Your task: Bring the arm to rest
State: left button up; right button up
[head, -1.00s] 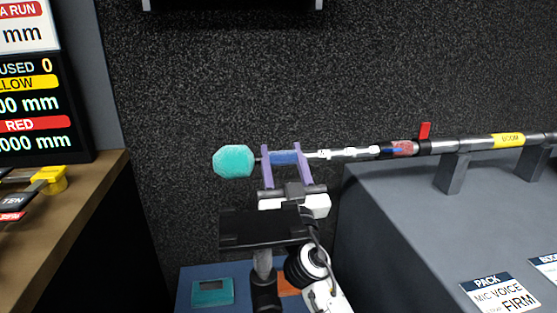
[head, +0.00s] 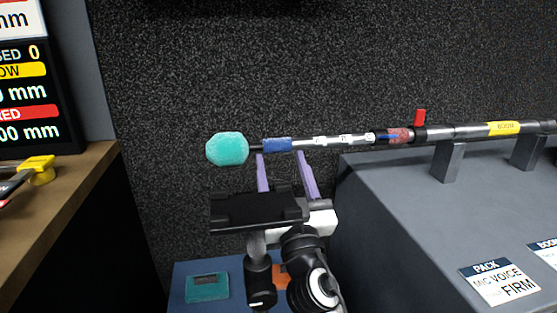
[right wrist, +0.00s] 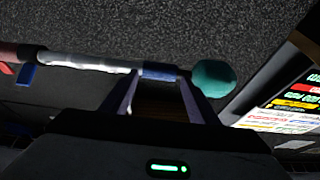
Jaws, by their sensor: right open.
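My right gripper (head: 283,175) is in the middle of the head view, with its two purple fingers spread apart and nothing between them. Its fingertips are just below and in front of the blue grip (head: 277,145) of the boom pole (head: 467,131). In the right wrist view, the fingers (right wrist: 158,95) point toward the blue section and the teal foam ball (right wrist: 213,77) at the pole's end. The teal ball also shows in the head view (head: 228,149). My left gripper is not in view.
The pole rests on brackets (head: 448,162) on a grey case (head: 400,215) at right, with a label card (head: 500,282). A wooden shelf (head: 70,190) with a yellow piece (head: 40,169) and a display board (head: 25,90) stand at left. A teal box (head: 207,287) lies low on a blue surface.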

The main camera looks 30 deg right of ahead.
jog(key=shift+s+a+f, duration=0.2)
jog(key=shift+s+f, duration=0.05)
jog(key=shift+s, duration=0.4)
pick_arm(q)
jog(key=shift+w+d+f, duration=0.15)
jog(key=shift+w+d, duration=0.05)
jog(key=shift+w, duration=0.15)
